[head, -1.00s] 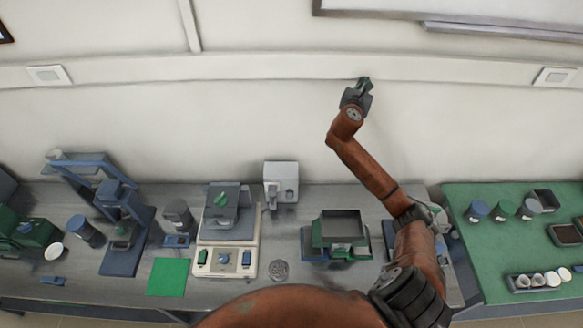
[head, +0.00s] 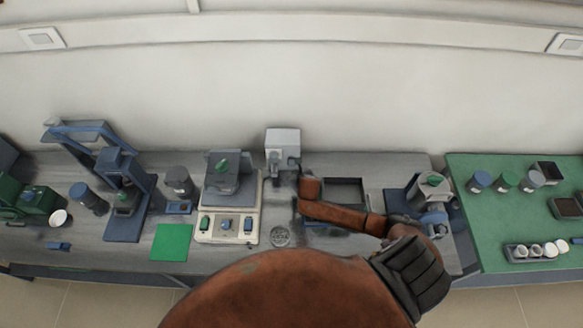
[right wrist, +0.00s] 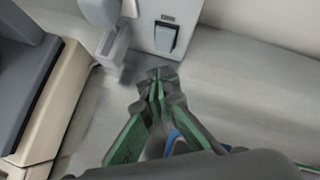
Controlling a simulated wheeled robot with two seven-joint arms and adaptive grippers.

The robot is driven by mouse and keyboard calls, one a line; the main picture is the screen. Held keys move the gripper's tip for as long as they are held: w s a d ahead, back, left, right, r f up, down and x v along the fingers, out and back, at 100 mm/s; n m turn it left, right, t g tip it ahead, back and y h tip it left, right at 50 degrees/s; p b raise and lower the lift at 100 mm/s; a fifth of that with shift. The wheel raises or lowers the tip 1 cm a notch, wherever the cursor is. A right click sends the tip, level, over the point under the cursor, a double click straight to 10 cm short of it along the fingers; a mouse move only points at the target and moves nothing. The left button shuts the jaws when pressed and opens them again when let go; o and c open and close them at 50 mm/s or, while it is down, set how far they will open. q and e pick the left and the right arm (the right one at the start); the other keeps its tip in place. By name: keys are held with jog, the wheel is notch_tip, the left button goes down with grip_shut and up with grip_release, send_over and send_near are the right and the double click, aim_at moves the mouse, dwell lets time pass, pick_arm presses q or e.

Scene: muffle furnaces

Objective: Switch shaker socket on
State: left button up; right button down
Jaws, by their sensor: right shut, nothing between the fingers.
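The socket is a light grey box (head: 283,142) standing at the back of the bench, to the right of the shaker (head: 228,205). In the right wrist view the socket box (right wrist: 185,12) shows a small label and a dark grey rocker switch (right wrist: 166,39) low on its front. A grey plug-like part (right wrist: 112,38) sits left of the switch. My right gripper (right wrist: 158,76) is shut and empty, its green and dark fingers pointing at the socket just below the switch, apparently with a small gap. In the head view the gripper (head: 292,178) is partly hidden by my arm. My left gripper is out of view.
The beige-and-grey shaker body (right wrist: 45,110) stands close left of my gripper in the wrist view. A dark tray (head: 343,185) lies behind my right forearm. A round metal grate (head: 281,236) is on the bench in front.

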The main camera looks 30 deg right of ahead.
aim_at(291, 163)
jog(key=shift+n+g+y, duration=0.3)
jog(key=shift+n+y, duration=0.1)
jog(key=shift+n, duration=0.1)
jog(key=s+a+f, duration=0.2)
jog(key=f, duration=0.1)
jog(key=s+a+f, duration=0.1)
jog(key=shift+a+f, duration=0.25)
jog(key=shift+a, duration=0.15)
jog(key=shift+w, duration=0.1)
jog(key=w+d+b, duration=0.1)
jog(key=w, duration=0.1)
jog(key=w+d+b, duration=0.1)
jog(key=w+b, duration=0.1)
jog(key=w+d+f+b, duration=0.1)
jog(key=shift+w+d+b, duration=0.3)
jog(key=shift+w+b, duration=0.05)
jog(key=shift+w, duration=0.05)
jog(key=shift+w+d+f, duration=0.1)
jog(key=shift+w+d, duration=0.4)
jog(key=shift+w, duration=0.25)
jog(key=shift+w+d, duration=0.1)
jog(key=shift+w, duration=0.05)
jog(key=shift+w+d, duration=0.1)
jog(key=shift+w, duration=0.15)
jog(key=shift+w+d+b, duration=0.2)
jog(key=shift+w+b, duration=0.1)
jog(key=shift+b, duration=0.05)
dwell(0.5)
